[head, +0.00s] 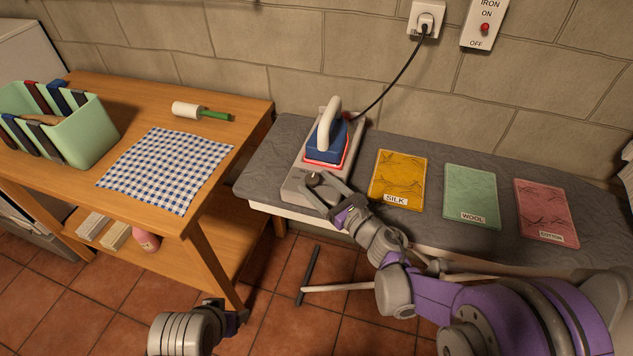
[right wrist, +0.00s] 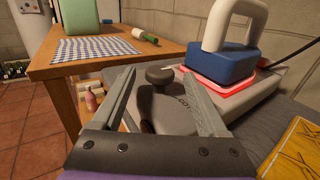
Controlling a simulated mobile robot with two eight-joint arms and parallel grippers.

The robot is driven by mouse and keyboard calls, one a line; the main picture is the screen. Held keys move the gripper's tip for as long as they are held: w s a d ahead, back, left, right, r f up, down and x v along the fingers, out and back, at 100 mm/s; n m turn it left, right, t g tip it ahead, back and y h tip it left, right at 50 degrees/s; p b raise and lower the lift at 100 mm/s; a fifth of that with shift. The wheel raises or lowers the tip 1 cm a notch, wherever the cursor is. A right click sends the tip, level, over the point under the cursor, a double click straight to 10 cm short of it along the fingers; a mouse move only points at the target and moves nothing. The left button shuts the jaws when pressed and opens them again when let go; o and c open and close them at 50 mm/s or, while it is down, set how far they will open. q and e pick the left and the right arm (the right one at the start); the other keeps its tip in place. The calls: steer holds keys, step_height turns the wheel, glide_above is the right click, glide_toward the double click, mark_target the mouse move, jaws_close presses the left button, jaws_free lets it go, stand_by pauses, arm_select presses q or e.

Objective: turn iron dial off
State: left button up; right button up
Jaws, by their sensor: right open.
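The iron dial (head: 314,178) is a small dark round knob at the front end of the grey ironing stand (head: 292,189). In the right wrist view the dial (right wrist: 160,75) shows between my fingers. My right gripper (head: 318,183) is open, with one finger on each side of the dial; I cannot tell whether they touch it. The blue iron (head: 325,147) with a white handle stands behind the dial, on a plate with a glowing red rim. Part of a label shows beside the dial, but its setting is unclear. My left gripper (head: 240,314) is low, before the wooden table.
Yellow silk (head: 398,173), green wool (head: 470,190) and pink cotton (head: 545,205) cards lie right of the stand on the grey-topped board. A wall switch (head: 485,28) marked IRON and a plugged cord are above. A wooden table (head: 222,96) stands left.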

steer(key=shift+w+a, duration=0.3)
steer(key=shift+w, duration=0.05)
steer(key=shift+c, duration=0.3)
jaws_close()
